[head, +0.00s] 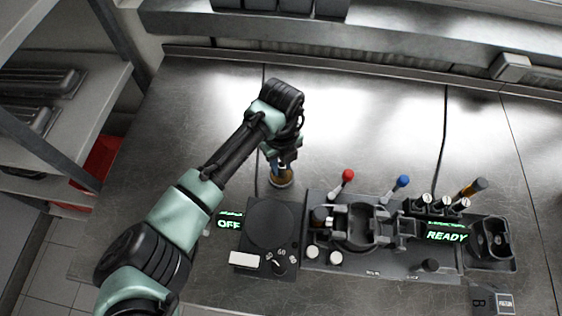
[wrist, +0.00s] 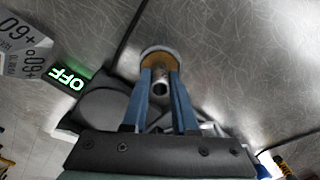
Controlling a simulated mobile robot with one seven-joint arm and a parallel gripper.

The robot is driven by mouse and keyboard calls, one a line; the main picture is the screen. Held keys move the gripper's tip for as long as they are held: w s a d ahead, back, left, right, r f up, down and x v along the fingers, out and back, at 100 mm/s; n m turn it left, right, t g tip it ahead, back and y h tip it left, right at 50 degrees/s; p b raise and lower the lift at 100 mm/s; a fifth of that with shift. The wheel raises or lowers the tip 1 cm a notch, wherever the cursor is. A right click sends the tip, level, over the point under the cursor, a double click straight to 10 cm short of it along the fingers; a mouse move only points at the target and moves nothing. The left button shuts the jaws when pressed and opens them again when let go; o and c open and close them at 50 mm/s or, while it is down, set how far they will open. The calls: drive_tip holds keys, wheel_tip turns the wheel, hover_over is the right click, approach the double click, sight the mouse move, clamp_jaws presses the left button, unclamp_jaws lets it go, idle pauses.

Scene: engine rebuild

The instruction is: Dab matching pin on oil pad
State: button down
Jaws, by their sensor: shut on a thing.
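My gripper (head: 283,163) points down over the round amber oil pad (head: 282,181), left of the engine fixture. In the wrist view its two blue fingers (wrist: 160,88) are closed on a small metal pin (wrist: 161,88), whose hollow round end faces the camera. The amber pad in its pale rim (wrist: 159,57) shows just beyond the pin. I cannot tell whether the pin touches the pad. In the head view the pin is hidden by the gripper.
A black plate device (head: 270,222) with an OFF display (head: 229,224) stands in front of the pad. Right of it is the engine fixture (head: 362,232) with a red lever (head: 348,176), a blue lever (head: 402,182) and a READY display (head: 447,234). The bench behind is clear.

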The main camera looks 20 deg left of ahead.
sight(281, 164)
drive_tip(key=shift+s+f, duration=0.1)
drive_tip(key=shift+f, duration=0.35)
idle(1.1)
wheel_tip(281, 164, up, 7)
drive_tip(key=p, duration=0.6)
drive_tip(key=shift+r, duration=0.15)
idle(0.9)
